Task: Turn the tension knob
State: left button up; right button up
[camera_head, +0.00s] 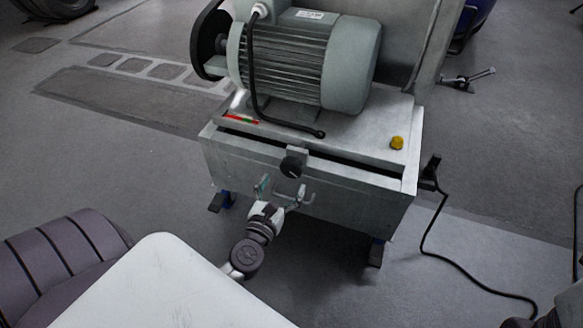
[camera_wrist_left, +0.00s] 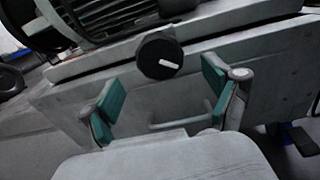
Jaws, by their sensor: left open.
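The tension knob (camera_head: 292,165) is a black round knob on the upper front of the grey machine cabinet. In the left wrist view the knob (camera_wrist_left: 160,55) shows a white pointer mark aimed to the right and slightly down. My left gripper (camera_head: 283,191) is open in front of the cabinet, just below the knob. In the left wrist view its teal-padded fingers (camera_wrist_left: 163,92) are spread wide, with the knob above and between them and nothing in the grip. My right gripper does not show clearly in either view.
A metal handle (camera_wrist_left: 180,124) on the cabinet front lies between and below the fingers. A large grey motor (camera_head: 305,55) sits on top. A yellow button (camera_head: 397,142) is at the top right. A black cable (camera_head: 440,240) trails over the floor at the right.

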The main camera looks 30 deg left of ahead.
aim_at(290, 172)
pick_arm(q)
jog(key=x, duration=0.6)
jog(key=shift+c, duration=0.2)
jog(key=c, duration=1.1)
